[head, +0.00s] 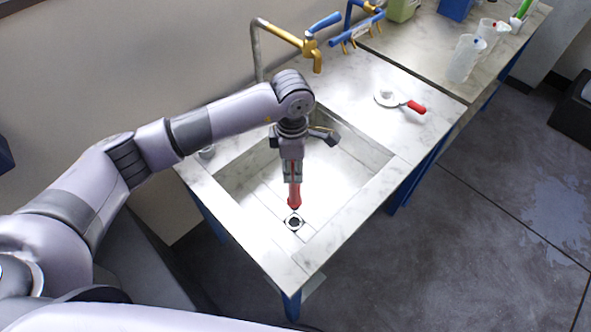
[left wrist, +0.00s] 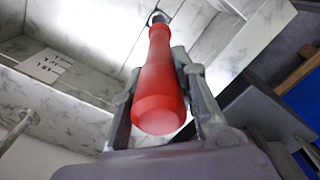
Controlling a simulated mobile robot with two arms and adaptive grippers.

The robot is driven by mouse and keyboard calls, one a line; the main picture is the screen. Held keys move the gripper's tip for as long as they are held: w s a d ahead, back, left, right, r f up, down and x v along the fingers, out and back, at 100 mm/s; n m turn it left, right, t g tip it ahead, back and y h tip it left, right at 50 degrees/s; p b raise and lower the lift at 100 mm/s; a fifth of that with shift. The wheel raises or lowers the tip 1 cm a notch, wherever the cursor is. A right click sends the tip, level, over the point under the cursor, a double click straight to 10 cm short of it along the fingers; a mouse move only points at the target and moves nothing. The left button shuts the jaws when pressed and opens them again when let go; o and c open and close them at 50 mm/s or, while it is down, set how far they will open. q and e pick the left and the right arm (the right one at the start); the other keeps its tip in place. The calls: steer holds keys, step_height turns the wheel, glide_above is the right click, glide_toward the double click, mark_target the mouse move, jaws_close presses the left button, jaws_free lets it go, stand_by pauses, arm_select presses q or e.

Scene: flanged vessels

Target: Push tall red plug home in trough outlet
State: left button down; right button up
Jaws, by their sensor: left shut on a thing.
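The tall red plug (head: 294,196) is held upright between the fingers of my left gripper (head: 292,176) inside the trough (head: 338,172). The outlet (head: 294,222) is a dark hole with a pale surround in the trough floor. In the head view the plug's lower end shows just above the outlet, apart from it in the picture; the exact gap is hard to tell. In the left wrist view the plug (left wrist: 158,85) lies between both fingers, its far end near a dark ring, the outlet (left wrist: 157,17), which it partly hides. My right gripper is in neither view.
The trough walls and marble rim (head: 375,205) surround the gripper. A brass tap (head: 283,36) with a blue handle stands behind. A round white disc with a red handle (head: 416,107) lies on the counter to the right. Translucent beakers (head: 465,58) stand farther back.

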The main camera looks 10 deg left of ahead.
mark_target(293, 191)
arm_select(q)
step_height(293, 191, down, 5)
steer(key=shift+r+b, duration=0.1)
steer(key=shift+b, duration=0.3)
steer(key=shift+f, duration=0.5)
steer(key=shift+w+b, duration=0.1)
steer(key=shift+b, duration=0.4)
step_height(293, 191, down, 5)
steer(key=b, duration=0.4)
steer(key=shift+b, duration=0.3)
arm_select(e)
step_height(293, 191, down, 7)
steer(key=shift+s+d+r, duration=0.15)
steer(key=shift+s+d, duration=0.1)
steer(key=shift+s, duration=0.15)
arm_select(q)
steer(key=shift+b, duration=0.5)
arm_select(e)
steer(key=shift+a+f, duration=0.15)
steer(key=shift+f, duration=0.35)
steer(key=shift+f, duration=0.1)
